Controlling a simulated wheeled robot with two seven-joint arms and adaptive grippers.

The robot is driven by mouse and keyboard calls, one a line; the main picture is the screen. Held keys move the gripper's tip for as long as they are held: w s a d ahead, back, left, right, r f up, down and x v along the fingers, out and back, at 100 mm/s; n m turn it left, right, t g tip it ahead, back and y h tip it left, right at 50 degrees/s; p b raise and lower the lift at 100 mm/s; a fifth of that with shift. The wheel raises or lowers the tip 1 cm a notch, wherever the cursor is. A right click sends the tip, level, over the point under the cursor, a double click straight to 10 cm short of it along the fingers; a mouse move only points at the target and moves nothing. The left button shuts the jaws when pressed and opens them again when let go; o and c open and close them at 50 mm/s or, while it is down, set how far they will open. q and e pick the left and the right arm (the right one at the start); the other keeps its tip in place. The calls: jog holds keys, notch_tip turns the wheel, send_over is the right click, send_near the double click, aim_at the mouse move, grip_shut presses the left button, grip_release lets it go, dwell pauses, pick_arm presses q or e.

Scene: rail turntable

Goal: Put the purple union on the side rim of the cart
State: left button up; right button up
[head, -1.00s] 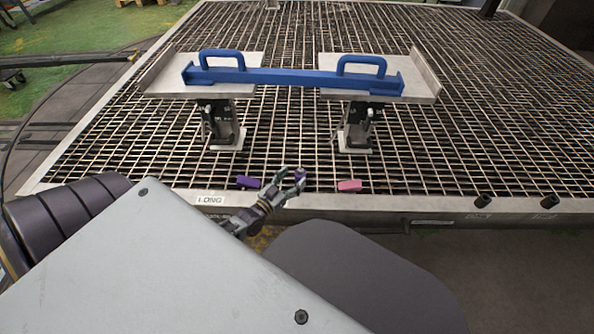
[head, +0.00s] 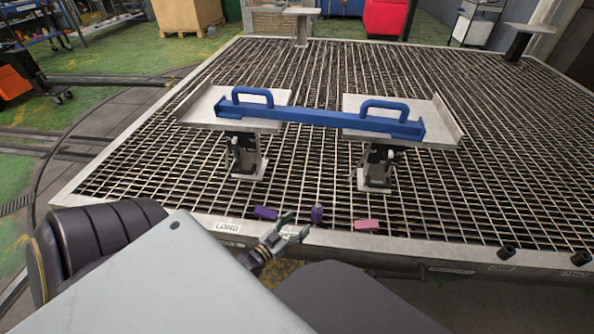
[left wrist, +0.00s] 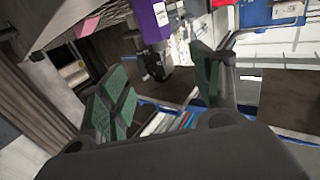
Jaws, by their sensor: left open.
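A small purple piece (head: 317,213) with a dark grey part stands upright at the near rim (head: 450,255) of the grated platform. Another purple block (head: 265,212) lies to its left. Which one is the union is unclear in the head view. My left gripper (head: 293,227) is open and empty, just left and in front of the upright piece. In the left wrist view a purple piece (left wrist: 148,22) with a white label and a dark end is beyond my open fingers (left wrist: 160,92), apart from them. My right gripper is not in view.
A pink block (head: 367,224) lies at the near rim to the right. Two stands on the grating carry a blue bar (head: 310,116) with two handles. A "LONG" label (head: 228,227) marks the rim. Black knobs (head: 506,252) stick out at the right.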

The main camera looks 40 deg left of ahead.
pick_arm(q)
jog(key=shift+d, duration=0.15)
dwell(0.3)
jog(key=s+d+f+g+h, duration=0.25)
jog(key=d+g, duration=0.45)
jog(key=d, duration=0.7)
jog(key=s+d+r+m+g, duration=0.1)
jog(key=s+d+r+g, duration=0.1)
jog(key=s+d+g, duration=0.3)
jog(key=shift+s+d+r+g, duration=0.3)
jog(key=shift+s+d, duration=0.75)
jog(key=shift+s, duration=0.7)
jog(key=shift+y, duration=0.35)
